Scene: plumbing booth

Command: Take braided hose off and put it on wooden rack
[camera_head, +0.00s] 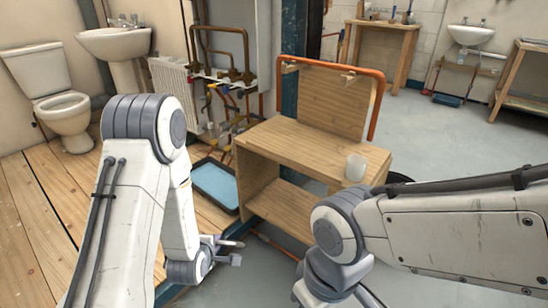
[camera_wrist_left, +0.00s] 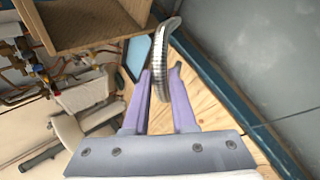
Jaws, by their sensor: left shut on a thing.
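The braided hose (camera_wrist_left: 162,58) is a silvery, ribbed, curved piece between the fingers of my left gripper (camera_wrist_left: 160,88), which is shut on it. Its upper end bends to the right beyond the fingertips. In the head view my left gripper (camera_head: 236,251) is low, just left of the wooden rack (camera_head: 306,150) and near the floor. I cannot make out the hose clearly there. The wooden rack has a flat top, an open lower shelf and an upright back board; its edge also shows in the left wrist view (camera_wrist_left: 88,32). My right gripper is out of view.
A white cup (camera_head: 356,167) stands at the top's right front corner. An orange pipe (camera_head: 378,105) frames the back board. A blue tray (camera_head: 214,185) lies left of the rack, below pipes and a radiator (camera_head: 174,85). Open floor lies right of the rack.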

